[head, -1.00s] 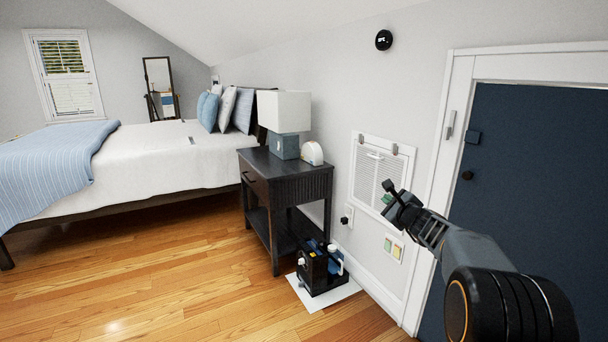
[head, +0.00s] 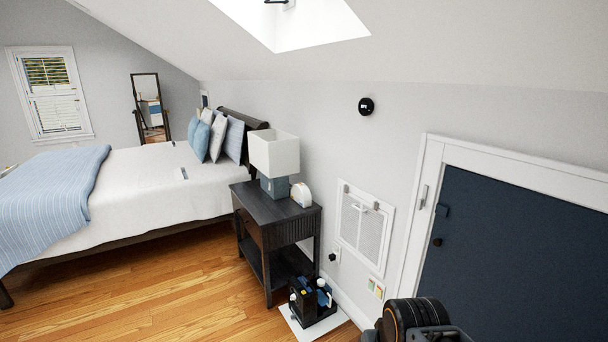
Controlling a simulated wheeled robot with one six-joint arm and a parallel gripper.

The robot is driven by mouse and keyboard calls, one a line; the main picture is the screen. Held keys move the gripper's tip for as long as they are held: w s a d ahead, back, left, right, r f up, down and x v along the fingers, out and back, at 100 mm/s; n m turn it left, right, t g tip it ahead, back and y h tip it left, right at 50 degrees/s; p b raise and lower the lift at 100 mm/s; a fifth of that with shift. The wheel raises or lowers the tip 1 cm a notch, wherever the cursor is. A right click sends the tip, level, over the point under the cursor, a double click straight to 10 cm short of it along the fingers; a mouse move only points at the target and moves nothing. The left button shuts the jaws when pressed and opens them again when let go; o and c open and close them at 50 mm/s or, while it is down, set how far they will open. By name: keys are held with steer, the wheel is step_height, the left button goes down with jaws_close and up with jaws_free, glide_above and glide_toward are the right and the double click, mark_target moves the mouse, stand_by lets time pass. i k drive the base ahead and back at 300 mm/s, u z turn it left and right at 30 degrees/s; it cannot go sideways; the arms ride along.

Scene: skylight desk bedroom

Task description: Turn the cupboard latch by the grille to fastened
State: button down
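The cupboard latch (head: 423,197) is a small light-grey bar on the white door frame, just right of the wall grille (head: 364,226). The bar stands close to upright on the frame and does not visibly cross the gap to the door. A small dark blue block (head: 441,210) sits on the dark blue cupboard door (head: 520,260) beside it. A dark round knob (head: 437,242) is below that block. My gripper is out of view; only part of my arm shows at the bottom edge, below the latch.
A black nightstand (head: 272,211) with a lamp (head: 274,153) stands left of the grille. A black caddy (head: 312,302) of items sits on a white mat on the floor. The bed (head: 150,190) fills the left. Open wood floor (head: 170,300) lies in front.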

mark_target(421, 203)
steer(key=k, duration=0.6)
steer(key=z, duration=0.25)
steer(key=i, duration=1.7)
steer(key=u, duration=0.7)
